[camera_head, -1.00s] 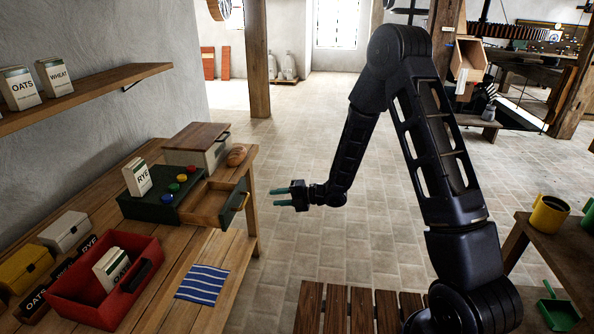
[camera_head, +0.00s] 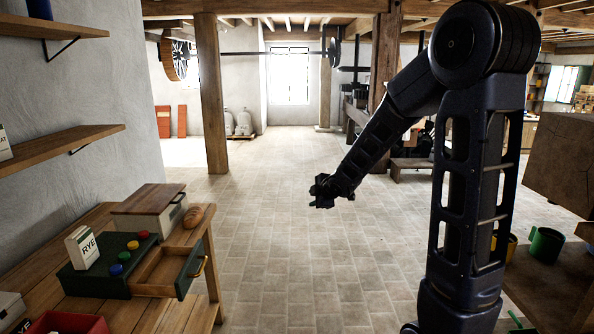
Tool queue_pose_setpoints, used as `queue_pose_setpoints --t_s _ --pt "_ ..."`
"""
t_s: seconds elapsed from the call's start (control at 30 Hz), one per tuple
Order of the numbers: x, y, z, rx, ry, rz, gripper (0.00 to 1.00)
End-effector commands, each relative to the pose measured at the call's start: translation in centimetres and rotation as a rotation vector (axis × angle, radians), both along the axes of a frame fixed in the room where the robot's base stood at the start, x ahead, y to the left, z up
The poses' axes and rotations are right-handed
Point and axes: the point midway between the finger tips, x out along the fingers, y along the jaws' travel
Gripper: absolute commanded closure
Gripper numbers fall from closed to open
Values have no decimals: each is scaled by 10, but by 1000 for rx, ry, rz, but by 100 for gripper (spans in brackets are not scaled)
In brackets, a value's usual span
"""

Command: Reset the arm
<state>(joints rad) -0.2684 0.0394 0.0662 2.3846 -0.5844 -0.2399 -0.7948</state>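My arm rises at the right of the head view, bends at the top and reaches down to the left. My gripper (camera_head: 322,191) hangs in free air over the tiled floor, to the right of the workbench and apart from everything. It is small and dark here, and its fingers cannot be made out, so its opening is unclear. I see nothing held in it.
The workbench (camera_head: 42,268) at left bears a green box with buttons (camera_head: 108,268), a RYE packet (camera_head: 82,248), an open drawer (camera_head: 165,270), a bread loaf (camera_head: 199,215) and a red bin (camera_head: 68,322). A green mug (camera_head: 546,244) stands at right. The middle floor is clear.

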Motion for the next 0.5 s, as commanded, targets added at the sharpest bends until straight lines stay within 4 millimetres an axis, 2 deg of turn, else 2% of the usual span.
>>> queue_pose_setpoints --t_s 0.03,0.1,0.27,0.5 --pt "-4 -16 12 12 15 -64 66" --pt "-12 -38 24 31 49 -159 66" --pt "-36 -86 47 92 125 -373 66" --pt "-89 -146 75 212 242 -683 66"
